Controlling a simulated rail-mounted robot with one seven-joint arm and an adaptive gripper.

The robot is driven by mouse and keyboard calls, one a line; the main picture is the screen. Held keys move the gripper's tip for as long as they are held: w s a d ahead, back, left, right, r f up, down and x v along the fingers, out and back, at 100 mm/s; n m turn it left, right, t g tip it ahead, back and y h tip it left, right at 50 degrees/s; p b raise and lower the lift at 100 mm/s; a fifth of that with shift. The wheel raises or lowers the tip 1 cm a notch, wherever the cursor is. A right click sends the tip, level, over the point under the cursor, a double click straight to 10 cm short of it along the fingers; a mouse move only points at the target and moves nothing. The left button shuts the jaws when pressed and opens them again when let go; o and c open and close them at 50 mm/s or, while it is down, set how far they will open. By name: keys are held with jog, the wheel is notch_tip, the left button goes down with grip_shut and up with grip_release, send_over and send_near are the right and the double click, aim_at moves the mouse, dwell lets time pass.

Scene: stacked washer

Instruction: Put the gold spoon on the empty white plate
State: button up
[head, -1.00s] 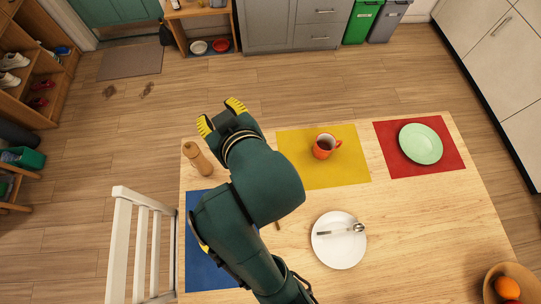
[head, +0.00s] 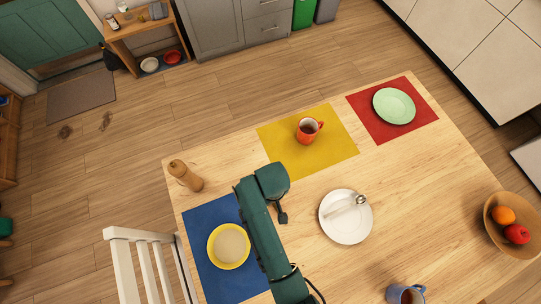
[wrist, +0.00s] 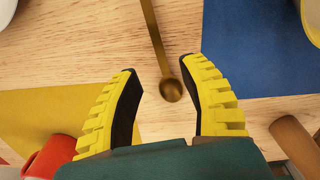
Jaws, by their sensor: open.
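The gold spoon (wrist: 158,45) lies on the wooden table in the wrist view, its bowl between my open fingers and its handle running to the top edge. My gripper (wrist: 161,66) is open and empty above it; I cannot tell the height gap. In the head view my arm hides the spoon and my fingers. The white plate (head: 338,235) stands right of my arm in the head view. It is not empty: a silver spoon (head: 346,207) lies on it. A pale edge, likely this plate's (wrist: 6,12), shows at the wrist view's top left.
A yellow bowl (head: 212,258) sits on the blue mat (head: 205,283) left of my arm. A pepper mill (head: 186,176), red mug (head: 307,131) on a yellow mat, green plate (head: 394,106), blue mug (head: 405,294) and fruit bowl (head: 493,229) stand around. Bare table lies right of the white plate.

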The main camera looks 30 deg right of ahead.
notch_tip(320, 180, down, 5)
jog(key=shift+a+f+b, duration=0.1)
jog(key=shift+b, duration=0.25)
grip_shut()
